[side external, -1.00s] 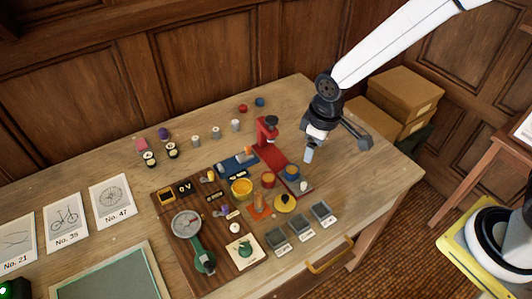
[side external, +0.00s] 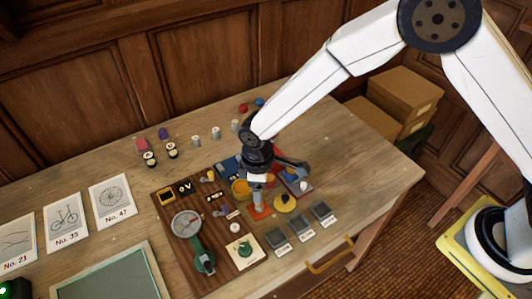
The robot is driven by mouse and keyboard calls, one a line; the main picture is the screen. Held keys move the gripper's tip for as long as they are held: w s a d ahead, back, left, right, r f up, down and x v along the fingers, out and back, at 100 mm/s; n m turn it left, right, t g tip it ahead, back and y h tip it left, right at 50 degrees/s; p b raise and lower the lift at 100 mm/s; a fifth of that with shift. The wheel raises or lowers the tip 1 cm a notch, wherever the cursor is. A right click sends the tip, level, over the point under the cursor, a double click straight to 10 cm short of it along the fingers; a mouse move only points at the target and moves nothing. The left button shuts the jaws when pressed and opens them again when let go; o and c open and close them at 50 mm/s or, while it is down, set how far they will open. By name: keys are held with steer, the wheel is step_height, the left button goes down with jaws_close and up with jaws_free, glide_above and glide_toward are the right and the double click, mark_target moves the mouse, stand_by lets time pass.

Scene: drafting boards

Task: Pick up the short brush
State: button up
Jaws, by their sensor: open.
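My gripper (side external: 259,207) points down over the middle of the dark wooden board (side external: 180,255), just right of the yellow cup (side external: 240,188). It is open, and its tips are low over an orange-red patch (side external: 262,214). I cannot make out a short brush for certain in this view. A small brownish upright piece stood on that patch in the earlier view, and my gripper now hides that spot. I cannot tell whether the fingers are around anything or touching it.
A yellow disc (side external: 285,203) lies close right of my gripper. Several grey blocks (side external: 300,227) stand nearer the front edge. A round dial (side external: 187,224) and a green-handled lever (side external: 203,257) are at left. Spools (side external: 196,141) stand behind. The table's right end (side external: 365,175) is clear.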

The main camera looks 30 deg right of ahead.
steer(key=shift+f, duration=1)
steer(key=shift+f, duration=0.1)
steer(key=shift+f, duration=2.45)
jaws_close()
